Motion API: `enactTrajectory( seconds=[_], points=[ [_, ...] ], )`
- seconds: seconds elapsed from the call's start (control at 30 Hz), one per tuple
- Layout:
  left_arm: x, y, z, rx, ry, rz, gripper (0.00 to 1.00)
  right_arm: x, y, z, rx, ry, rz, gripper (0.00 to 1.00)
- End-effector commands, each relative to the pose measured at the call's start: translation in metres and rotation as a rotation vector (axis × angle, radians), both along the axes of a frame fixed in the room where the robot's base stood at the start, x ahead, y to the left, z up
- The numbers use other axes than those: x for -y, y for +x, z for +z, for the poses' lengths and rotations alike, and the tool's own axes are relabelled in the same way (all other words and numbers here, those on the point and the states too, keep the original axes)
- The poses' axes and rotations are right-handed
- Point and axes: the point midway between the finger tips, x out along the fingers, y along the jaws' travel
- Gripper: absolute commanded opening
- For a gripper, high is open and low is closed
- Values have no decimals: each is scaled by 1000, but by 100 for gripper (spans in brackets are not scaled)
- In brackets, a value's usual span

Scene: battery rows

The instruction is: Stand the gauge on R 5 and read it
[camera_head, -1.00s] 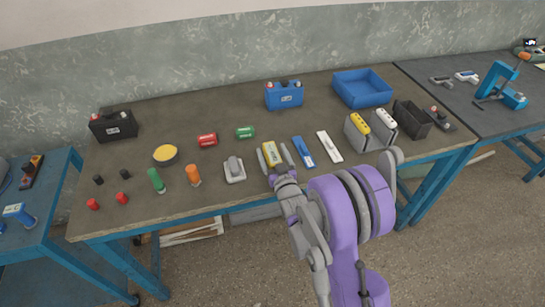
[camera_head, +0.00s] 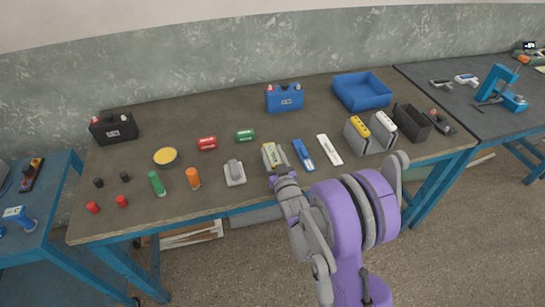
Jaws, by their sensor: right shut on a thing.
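My right gripper (camera_head: 272,158) reaches in from the front edge of the table and is shut on a small yellow-topped block (camera_head: 269,153), which looks like the gauge. The fingers and wrist hide part of it, and its face is too small to read. It is at the table surface; I cannot tell whether it is lifted. No label reading R 5 is legible. Possible batteries are a red cylinder (camera_head: 207,143) and a green one (camera_head: 246,135) lying down, and a green one (camera_head: 157,183) and an orange one (camera_head: 193,179) standing. My left gripper is not in view.
A grey-white device (camera_head: 234,173) stands left of my gripper; a blue bar (camera_head: 303,155) and a white bar (camera_head: 329,149) lie to its right. A blue battery (camera_head: 284,98), a blue tray (camera_head: 362,91) and a black battery (camera_head: 113,128) stand farther back. The table's middle is fairly clear.

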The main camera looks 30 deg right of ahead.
Motion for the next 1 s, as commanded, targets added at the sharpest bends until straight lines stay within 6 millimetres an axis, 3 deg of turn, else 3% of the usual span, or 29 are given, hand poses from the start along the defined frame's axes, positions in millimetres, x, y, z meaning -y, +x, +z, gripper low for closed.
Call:
enactTrajectory(
  seconds=[0.3,0.47,0.57,0.8,1.0],
  points=[
    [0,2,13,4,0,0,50,0,-1,63,1,0,-1,0],
    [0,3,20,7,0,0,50,-5,3,86,1,1,8,0],
    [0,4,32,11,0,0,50,-25,17,98,0,2,43,0],
    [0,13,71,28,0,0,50,-108,64,121,2,3,174,0],
    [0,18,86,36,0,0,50,-147,80,128,1,1,231,0]
  ],
)
